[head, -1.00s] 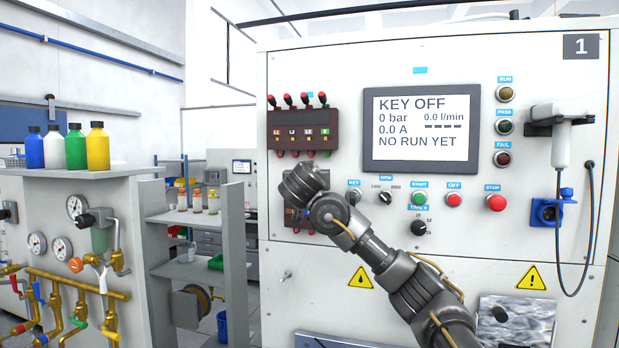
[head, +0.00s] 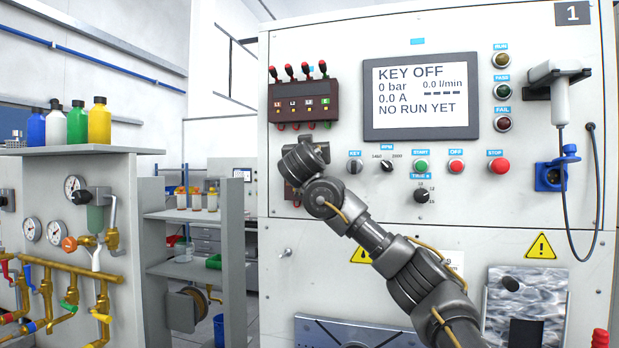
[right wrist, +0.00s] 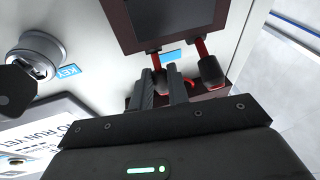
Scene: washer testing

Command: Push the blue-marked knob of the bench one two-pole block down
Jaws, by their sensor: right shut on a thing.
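The bench one panel (head: 430,230) carries a dark red two-pole block (head: 290,193), mostly hidden behind my right gripper in the head view. The right wrist view shows this block (right wrist: 180,22) upside down, with two red-stemmed black knobs at its edge. My right gripper (right wrist: 163,85) is at the block, its two dark fingers shut around the left knob in that view (right wrist: 155,55). The other knob (right wrist: 210,70) stands free beside the fingers. A blue tag (right wrist: 172,55) is between the knobs; I cannot see a blue mark on either knob. My left gripper is not in view.
A four-pole block (head: 303,101) with several red knobs sits just above. The key switch (head: 354,167) and the RPM knob (head: 386,166) are close on the right, below the screen (head: 420,97). A hand-held device (head: 558,95) hangs at far right.

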